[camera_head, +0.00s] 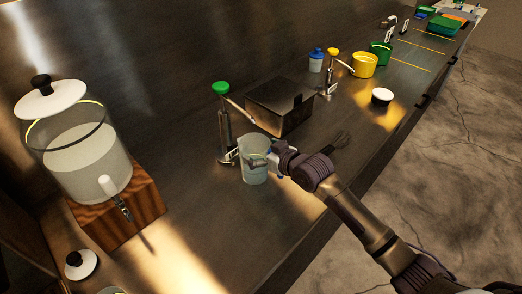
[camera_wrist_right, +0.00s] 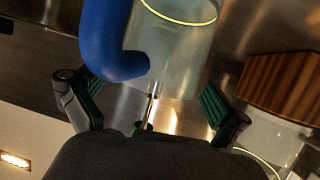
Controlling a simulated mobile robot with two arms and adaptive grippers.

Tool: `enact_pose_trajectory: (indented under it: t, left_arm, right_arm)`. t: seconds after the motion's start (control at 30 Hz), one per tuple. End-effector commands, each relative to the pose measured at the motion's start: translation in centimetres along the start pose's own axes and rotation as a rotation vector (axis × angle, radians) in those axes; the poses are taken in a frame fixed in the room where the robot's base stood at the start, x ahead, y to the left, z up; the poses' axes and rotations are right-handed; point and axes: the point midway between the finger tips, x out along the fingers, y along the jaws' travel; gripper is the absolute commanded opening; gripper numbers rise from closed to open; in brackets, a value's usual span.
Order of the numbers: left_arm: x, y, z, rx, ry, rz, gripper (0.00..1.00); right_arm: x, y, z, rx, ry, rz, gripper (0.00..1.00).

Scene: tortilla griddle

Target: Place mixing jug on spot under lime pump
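The mixing jug (camera_head: 254,167) is translucent, with a yellow-green line near its rim, and stands upright on the counter. The lime pump (camera_head: 224,125), with a green knob, stands just left of it. In the head view the spout tip appears over or just behind the jug's rim; I cannot tell exactly. My right gripper (camera_head: 279,158) is at the jug's right side. In the right wrist view its fingers (camera_wrist_right: 150,108) are spread apart, with the jug (camera_wrist_right: 175,55) and its blue handle (camera_wrist_right: 108,40) just beyond them. My left gripper is not in view.
A drink dispenser (camera_head: 85,150) on a wooden block (camera_head: 118,213) stands at left. A dark lidded box (camera_head: 281,106) is behind the jug. A yellow-knobbed pump (camera_head: 329,72), yellow bucket (camera_head: 364,65) and green bucket (camera_head: 380,52) stand farther along. Counter in front of the jug is clear.

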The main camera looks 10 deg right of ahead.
Motion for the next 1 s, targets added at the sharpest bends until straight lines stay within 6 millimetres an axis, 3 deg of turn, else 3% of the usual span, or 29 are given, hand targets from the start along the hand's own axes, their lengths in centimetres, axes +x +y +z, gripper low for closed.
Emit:
enact_pose_trajectory:
  t: [0.27, 0.7, 1.0]
  left_arm:
    - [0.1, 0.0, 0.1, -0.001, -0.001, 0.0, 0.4]
    - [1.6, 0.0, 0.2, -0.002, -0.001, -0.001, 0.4]
    - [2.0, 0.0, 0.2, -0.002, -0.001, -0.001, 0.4]
  right_arm:
    - [-0.7, 0.1, -0.2, 0.0, 0.0, 0.001, 1.0]
    - [-9.4, -0.1, 0.0, -0.003, -0.001, 0.0, 1.0]
    - [-12.1, 0.0, -0.3, 0.0, 0.0, 0.0, 1.0]
